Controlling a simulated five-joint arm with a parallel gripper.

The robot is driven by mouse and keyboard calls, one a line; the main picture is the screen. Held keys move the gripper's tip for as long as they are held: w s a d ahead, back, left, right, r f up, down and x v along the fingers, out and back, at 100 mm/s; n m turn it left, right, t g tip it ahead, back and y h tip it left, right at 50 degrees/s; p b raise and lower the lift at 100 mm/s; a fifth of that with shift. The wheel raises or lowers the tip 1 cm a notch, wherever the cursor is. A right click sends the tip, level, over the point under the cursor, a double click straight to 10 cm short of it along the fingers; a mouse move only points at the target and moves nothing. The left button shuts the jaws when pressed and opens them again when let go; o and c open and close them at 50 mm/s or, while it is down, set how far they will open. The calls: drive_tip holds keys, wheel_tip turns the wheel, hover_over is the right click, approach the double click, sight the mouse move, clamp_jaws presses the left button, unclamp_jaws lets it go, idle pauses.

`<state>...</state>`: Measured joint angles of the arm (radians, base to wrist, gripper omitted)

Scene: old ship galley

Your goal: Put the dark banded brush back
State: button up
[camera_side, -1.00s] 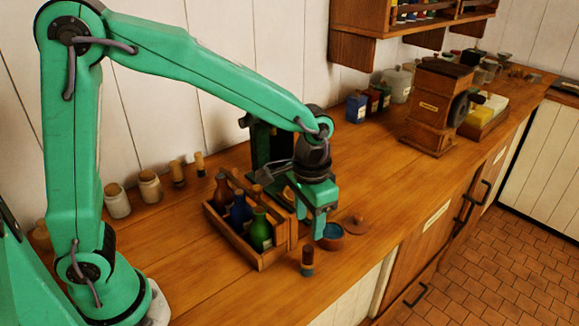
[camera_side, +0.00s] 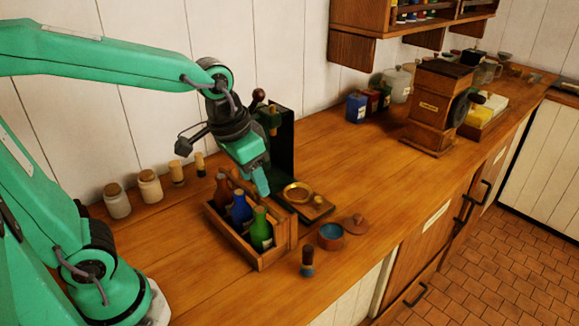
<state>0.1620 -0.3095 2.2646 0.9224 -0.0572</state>
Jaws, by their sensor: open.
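A small dark upright piece with a paler band (camera_side: 307,261), which looks like the dark banded brush, stands on the counter near its front edge, right of the bottle crate. My gripper (camera_side: 262,185) is open, with nothing visible between its jaws. It hangs tilted above the back of the bottle crate, in front of the dark stand, well apart from the brush. The gap between the fingertips is hard to see from this side.
The wooden crate (camera_side: 268,262) holds red, blue and green bottles. Right of it are a brass pan (camera_side: 297,193) by a dark upright stand (camera_side: 283,140), a blue-lined bowl (camera_side: 331,236) and a brown lid (camera_side: 355,224). Jars (camera_side: 117,203) line the wall. The counter's right middle is clear.

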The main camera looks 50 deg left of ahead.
drive_tip(key=s+a+r+n+t, duration=0.1)
drive_tip(key=s+a+r+t, duration=0.1)
drive_tip(key=s+a, duration=0.3)
drive_tip(key=shift+s+t, duration=0.3)
drive_tip(key=shift+s, duration=0.95)
